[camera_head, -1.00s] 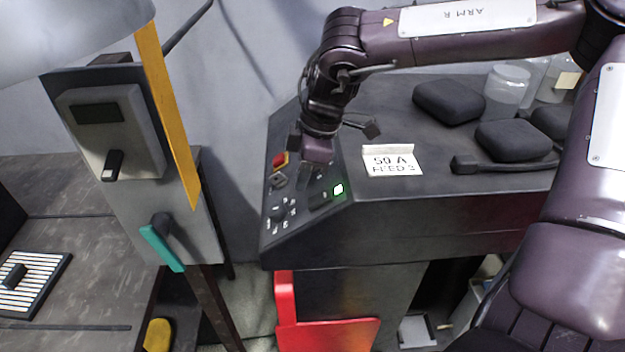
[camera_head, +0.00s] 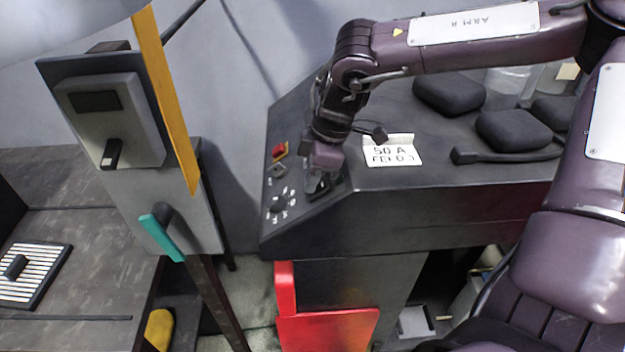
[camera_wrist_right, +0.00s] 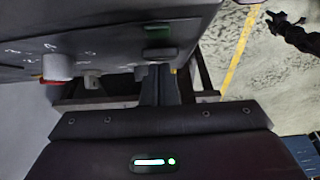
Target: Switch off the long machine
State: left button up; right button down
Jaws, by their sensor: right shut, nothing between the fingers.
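The long machine (camera_head: 420,215) is a dark cabinet with a sloped control panel at its left end. The panel carries a red button (camera_head: 279,150), a small grey control (camera_head: 278,171), a round dial (camera_head: 277,207) with white marks and a dark switch (camera_head: 322,190). My right gripper (camera_head: 318,182) is shut and empty, its fingertips at the switch and partly covering it. I cannot tell whether they touch. The right wrist view shows the shut fingers (camera_wrist_right: 160,85) close to the panel and a dim green window (camera_wrist_right: 158,54). My left gripper is not in view.
A label card (camera_head: 391,150), black pads (camera_head: 512,130) and jars (camera_head: 507,82) stand on the machine top. A grey box (camera_head: 110,110) with a lever and a teal handle (camera_head: 160,238) are to the left. A red panel (camera_head: 325,328) is below.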

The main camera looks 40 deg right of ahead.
jog(key=shift+f, duration=0.15)
jog(key=shift+w+a+f+b, duration=0.15)
jog(key=shift+a+f+b, duration=0.1)
jog(key=shift+b, duration=0.3)
jog(key=shift+w+a, duration=0.25)
jog(key=shift+a, duration=0.1)
jog(key=shift+r, duration=0.1)
